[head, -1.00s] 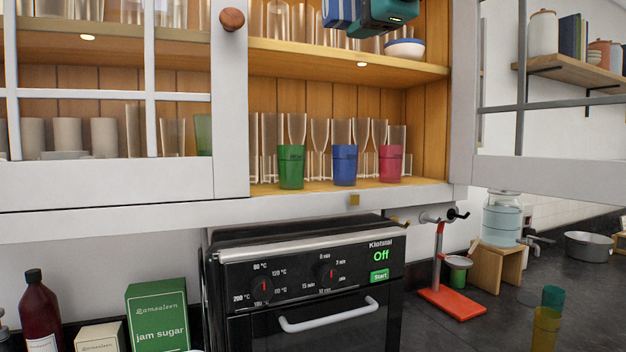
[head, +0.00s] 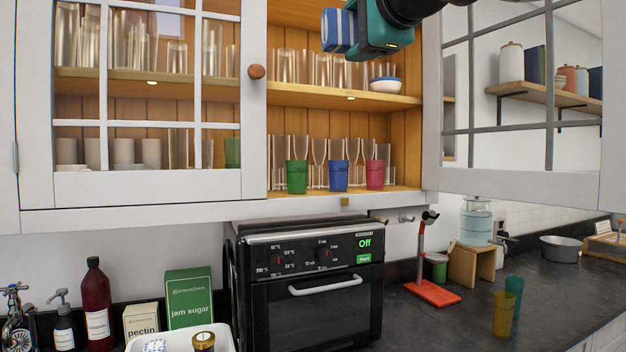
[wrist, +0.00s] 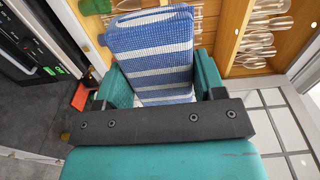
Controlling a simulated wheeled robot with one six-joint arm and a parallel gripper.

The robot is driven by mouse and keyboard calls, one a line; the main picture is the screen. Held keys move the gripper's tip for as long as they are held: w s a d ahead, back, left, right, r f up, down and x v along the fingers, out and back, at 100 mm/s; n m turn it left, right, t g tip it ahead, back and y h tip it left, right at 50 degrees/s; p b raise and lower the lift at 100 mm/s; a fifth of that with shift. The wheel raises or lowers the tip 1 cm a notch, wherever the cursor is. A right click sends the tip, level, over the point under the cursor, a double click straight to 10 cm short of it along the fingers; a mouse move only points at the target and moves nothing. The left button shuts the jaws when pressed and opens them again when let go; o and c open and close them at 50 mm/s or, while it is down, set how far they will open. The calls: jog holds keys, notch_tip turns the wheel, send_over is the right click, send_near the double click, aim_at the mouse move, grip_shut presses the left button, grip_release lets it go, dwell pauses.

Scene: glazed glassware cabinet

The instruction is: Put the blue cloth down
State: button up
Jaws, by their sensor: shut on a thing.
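The blue cloth (head: 338,30) has white stripes and is folded into a thick pad. It also shows in the wrist view (wrist: 155,45), between the two teal fingers. My gripper (head: 352,34) is teal and shut on the cloth. In the wrist view the gripper (wrist: 158,85) has a finger on each side of it. The cloth is held up in the air, in front of the open cabinet's upper part in the head view. It touches no shelf that I can see.
Green (head: 297,177), blue (head: 338,176) and red (head: 375,174) cups stand on the lower shelf before clear glasses. A bowl (head: 385,85) sits above. The right cabinet door (head: 520,179) stands open. A black oven (head: 308,290) is below. Dark counter (head: 410,325) is bare in places.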

jog(key=w+d+f+m+h, duration=0.1)
jog(key=w+d+f, duration=0.35)
jog(key=f, duration=0.75)
jog(key=w+d+f+h, duration=0.1)
jog(key=w+f, duration=0.6)
jog(key=f, duration=0.5)
jog(key=w+d+f+m+h, duration=0.15)
jog(key=w+f, duration=0.45)
jog(key=f, duration=0.6)
jog(key=s+d+f+m+h, duration=0.1)
jog(key=s+d+f, duration=0.35)
jog(key=f, duration=0.35)
jog(key=s+d+f+t+h, duration=0.1)
jog(key=s+d+f, duration=0.2)
jog(key=d+f, duration=0.4)
jog(key=s+d+f+m+h, duration=0.1)
jog(key=s+d+f, duration=0.3)
jog(key=f, duration=0.5)
jog(key=s+f, duration=0.3)
jog(key=f, duration=0.3)
jog(key=s+f, duration=0.3)
jog(key=f, duration=0.4)
jog(key=shift+s, duration=0.3)
